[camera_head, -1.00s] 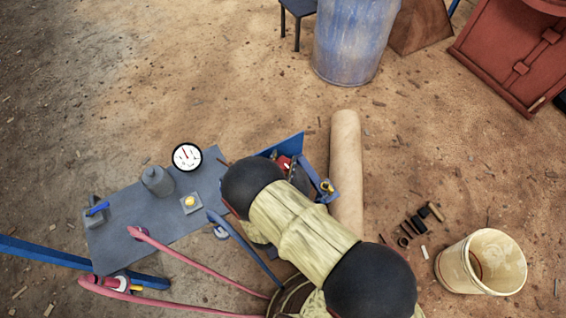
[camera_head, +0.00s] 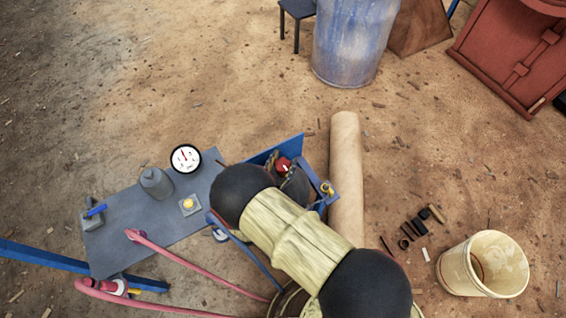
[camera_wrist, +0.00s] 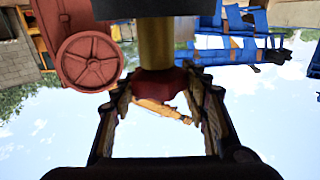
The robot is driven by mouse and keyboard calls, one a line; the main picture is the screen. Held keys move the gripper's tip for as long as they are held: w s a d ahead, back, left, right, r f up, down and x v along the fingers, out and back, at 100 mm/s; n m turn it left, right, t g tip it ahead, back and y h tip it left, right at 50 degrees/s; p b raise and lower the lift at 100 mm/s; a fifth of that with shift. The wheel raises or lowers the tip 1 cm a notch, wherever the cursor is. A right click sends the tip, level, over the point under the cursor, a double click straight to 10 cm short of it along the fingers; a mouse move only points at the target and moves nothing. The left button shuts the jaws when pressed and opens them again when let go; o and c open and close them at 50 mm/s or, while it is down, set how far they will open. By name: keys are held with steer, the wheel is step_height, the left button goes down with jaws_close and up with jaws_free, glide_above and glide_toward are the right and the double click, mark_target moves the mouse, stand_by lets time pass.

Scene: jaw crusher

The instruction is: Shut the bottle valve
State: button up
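In the wrist view a dark red knob (camera_wrist: 160,81) sits at the end of a yellow-brown cylinder (camera_wrist: 156,45). The two fingers of my gripper (camera_wrist: 160,90) stand on either side of the knob, close to its edges. Whether they press on it I cannot tell. A tan-orange piece (camera_wrist: 162,108) shows behind, between the fingers. In the head view my arm covers my gripper and most of the spot. A small red part (camera_head: 283,165) shows beside the arm, in front of a blue panel (camera_head: 262,155); whether it is the same knob is unclear.
A grey table (camera_head: 150,225) at left carries a gauge (camera_head: 186,158), a grey flask (camera_head: 157,183) and a yellow button (camera_head: 188,204).

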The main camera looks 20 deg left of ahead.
mark_target(279, 172)
steer(key=o, duration=0.4)
steer(key=shift+s, duration=0.1)
steer(key=s, duration=0.7)
steer(key=shift+s+a, duration=0.15)
steer(key=shift+a, duration=0.05)
stand_by(0.4)
